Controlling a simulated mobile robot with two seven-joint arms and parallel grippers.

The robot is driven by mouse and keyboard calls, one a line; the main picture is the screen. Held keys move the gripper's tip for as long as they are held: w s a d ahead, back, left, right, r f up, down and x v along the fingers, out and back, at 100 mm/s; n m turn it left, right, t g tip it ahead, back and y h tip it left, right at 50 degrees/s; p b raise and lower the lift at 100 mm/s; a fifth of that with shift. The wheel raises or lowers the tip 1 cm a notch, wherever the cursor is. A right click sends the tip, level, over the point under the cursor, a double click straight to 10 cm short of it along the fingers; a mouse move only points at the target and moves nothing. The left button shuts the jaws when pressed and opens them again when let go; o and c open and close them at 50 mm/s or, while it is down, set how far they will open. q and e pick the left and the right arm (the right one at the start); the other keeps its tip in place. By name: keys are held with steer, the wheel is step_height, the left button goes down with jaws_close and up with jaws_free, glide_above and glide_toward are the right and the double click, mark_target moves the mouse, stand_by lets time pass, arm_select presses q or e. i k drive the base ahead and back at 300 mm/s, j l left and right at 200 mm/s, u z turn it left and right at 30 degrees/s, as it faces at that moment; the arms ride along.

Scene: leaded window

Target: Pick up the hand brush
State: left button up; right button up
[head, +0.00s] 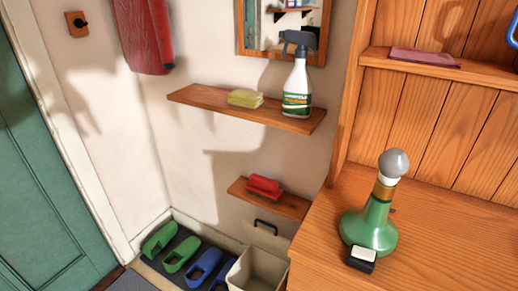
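A red object that looks like the hand brush (264,186) lies on the small lower wooden shelf (291,206) on the wall, near the middle of the head view. Its bristles cannot be made out at this size. Neither of my grippers is in view, and nothing is seen touching the red object.
Above it, a longer shelf (190,97) holds a yellow sponge (245,98) and a spray bottle (297,90). Below stand a beige bin (255,275) and green and blue clogs (181,254). At right, a wooden dresser (450,235) bears a green lamp (369,228) and a small black-and-white block (361,258).

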mark_target(263, 186)
steer(key=i+j+z, duration=0.1)
steer(key=i+j, duration=0.35)
steer(key=j, duration=0.2)
steer(key=i+j+z, duration=0.15)
steer(key=j, duration=0.2)
steer(key=i+j, duration=0.25)
steer(key=j, duration=0.15)
steer(key=i+j+z, duration=0.15)
steer(key=j, duration=0.2)
steer(key=i+j, duration=0.25)
steer(key=j, duration=0.15)
steer(key=i+j+z, duration=0.15)
steer(key=j, duration=0.2)
